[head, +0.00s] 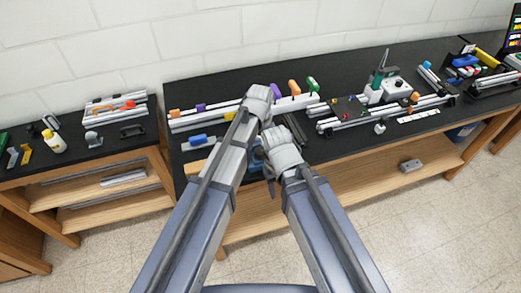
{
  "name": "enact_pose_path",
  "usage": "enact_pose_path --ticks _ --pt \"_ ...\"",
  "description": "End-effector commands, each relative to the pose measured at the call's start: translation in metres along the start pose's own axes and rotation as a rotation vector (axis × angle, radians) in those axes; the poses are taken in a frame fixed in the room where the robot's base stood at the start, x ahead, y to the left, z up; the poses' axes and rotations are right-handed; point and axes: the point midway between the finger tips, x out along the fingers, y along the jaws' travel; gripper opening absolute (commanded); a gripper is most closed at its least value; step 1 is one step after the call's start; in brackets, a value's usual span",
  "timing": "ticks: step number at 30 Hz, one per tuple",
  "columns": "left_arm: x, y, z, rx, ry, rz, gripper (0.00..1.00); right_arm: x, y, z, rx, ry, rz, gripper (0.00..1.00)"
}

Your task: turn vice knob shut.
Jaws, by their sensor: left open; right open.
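A blue object that may be the vice (257,156) shows in the gap between my two arms, at the front edge of the black bench. Most of it is hidden by my arms, and I cannot make out its knob or jaws. My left gripper (260,94) is open, higher in the picture, over the bench in front of the long rails. My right gripper (272,134) is open, just below and right of it, close above the blue object. I cannot tell whether either gripper touches anything.
Aluminium rails with coloured clamps (205,116) lie along the back. A blue-handled tool (198,140) lies left of my arms. A green-and-white machine (388,88) stands to the right. A lower side bench (105,152) holds a yellow bottle (54,142).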

Motion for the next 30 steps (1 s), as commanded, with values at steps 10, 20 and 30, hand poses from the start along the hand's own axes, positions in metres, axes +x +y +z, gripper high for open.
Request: enact_pose_path --ticks 10,20,30 --pt "-0.0005 0.0000 0.0000 0.000 0.000 0.000 0.56 -0.0005 0.0001 0.0000 0.000 0.000 0.000 0.50" --pt "-0.0005 0.0000 0.0000 0.000 0.000 0.000 0.18 -0.0005 0.0001 0.0000 0.000 0.000 0.000 0.50" --pt "-0.0005 0.0000 0.0000 0.050 0.000 0.000 0.00 -0.0005 0.0001 0.0000 0.000 0.000 0.000 0.50"
